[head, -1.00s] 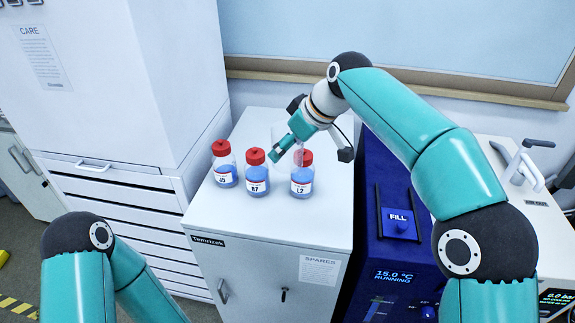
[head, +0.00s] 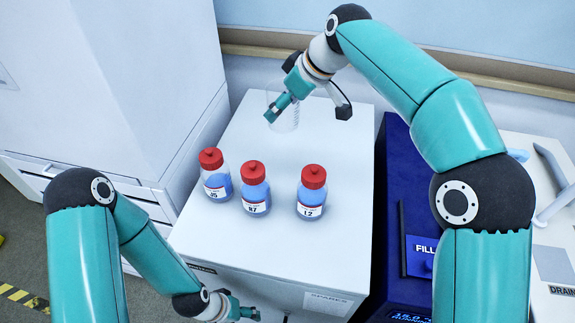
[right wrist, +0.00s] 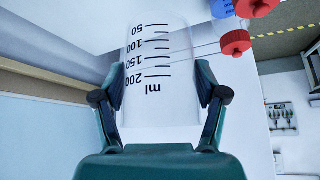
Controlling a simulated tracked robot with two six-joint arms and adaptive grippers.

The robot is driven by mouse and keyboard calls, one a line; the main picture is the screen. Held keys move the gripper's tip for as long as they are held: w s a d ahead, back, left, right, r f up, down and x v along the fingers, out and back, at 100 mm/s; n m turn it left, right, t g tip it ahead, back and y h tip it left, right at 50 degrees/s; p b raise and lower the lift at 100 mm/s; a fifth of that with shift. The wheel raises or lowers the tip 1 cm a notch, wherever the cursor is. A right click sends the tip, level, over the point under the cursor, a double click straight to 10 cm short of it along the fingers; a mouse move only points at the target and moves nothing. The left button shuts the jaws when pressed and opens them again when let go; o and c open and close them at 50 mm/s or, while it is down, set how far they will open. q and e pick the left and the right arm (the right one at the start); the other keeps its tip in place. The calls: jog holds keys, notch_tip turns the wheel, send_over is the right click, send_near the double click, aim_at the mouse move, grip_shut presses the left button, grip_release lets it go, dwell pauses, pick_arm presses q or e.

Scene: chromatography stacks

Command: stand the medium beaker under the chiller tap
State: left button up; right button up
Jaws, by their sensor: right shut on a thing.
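My right gripper (head: 276,110) is shut on a clear beaker (head: 291,120) above the back of the white cabinet top. In the right wrist view the beaker (right wrist: 160,65) sits between both fingers, with black ml marks from 50 to 200. I cannot tell whether its base touches the cabinet. The blue chiller (head: 392,180) stands right of the cabinet, with a panel marked FILL (head: 420,256); my right arm covers part of it. I cannot make out the tap. My left gripper (head: 250,314) is low at the cabinet's front edge, and its jaws are unclear.
Three red-capped bottles of blue liquid stand on the cabinet (head: 240,128) in front of the beaker: the left one (head: 216,185), the middle one (head: 255,195) and the right one (head: 311,198). A white unit marked DRAIN (head: 553,270) stands at far right. The cabinet's back right is clear.

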jog(key=shift+d+f, duration=0.2)
jog(key=shift+f, duration=4.2)
jog(key=shift+d+f, duration=0.15)
jog(key=shift+f, duration=4.25)
jog(key=shift+f, duration=0.1)
jog(key=o, duration=1.1)
jog(key=shift+o, duration=0.4)
jog(key=shift+s, duration=0.1)
